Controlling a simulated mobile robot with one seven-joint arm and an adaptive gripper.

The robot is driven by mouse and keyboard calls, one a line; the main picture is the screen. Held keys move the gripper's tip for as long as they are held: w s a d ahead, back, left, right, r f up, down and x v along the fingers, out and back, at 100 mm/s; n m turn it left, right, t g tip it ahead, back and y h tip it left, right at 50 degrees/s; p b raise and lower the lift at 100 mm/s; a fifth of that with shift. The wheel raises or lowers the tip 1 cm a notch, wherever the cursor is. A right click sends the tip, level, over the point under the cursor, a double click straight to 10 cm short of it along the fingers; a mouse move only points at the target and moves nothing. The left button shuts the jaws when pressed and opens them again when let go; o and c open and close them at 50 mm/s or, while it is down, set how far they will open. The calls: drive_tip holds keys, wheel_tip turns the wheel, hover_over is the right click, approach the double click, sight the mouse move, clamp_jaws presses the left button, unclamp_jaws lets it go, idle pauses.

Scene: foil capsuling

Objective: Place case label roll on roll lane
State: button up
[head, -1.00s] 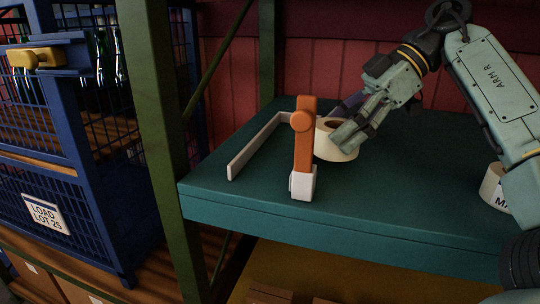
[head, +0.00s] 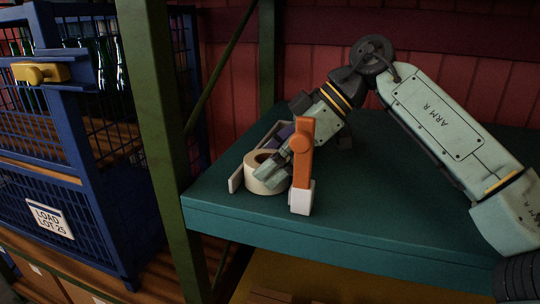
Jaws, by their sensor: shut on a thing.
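The cream case label roll (head: 262,184) lies flat, low at the teal shelf, in the head view. My gripper (head: 273,165) is shut on the roll's near right wall. The roll lane shows as a pale low rail (head: 236,180) along the left and back, with an orange upright (head: 303,150) on a white base (head: 301,198) at the front right. The roll is between the rail and the upright. The orange upright hides part of my gripper. I cannot tell whether the roll touches the shelf or the rail.
The teal shelf (head: 400,215) is clear to the right, beneath my arm. A green rack post (head: 165,150) stands at the left. Beyond it is a blue mesh crate (head: 95,200) of bottles with a yellow latch (head: 40,72).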

drive_tip(key=o, duration=1.4)
drive_tip(key=shift+f, duration=0.1)
drive_tip(key=v, duration=1.2)
drive_tip(key=shift+b, duration=0.45)
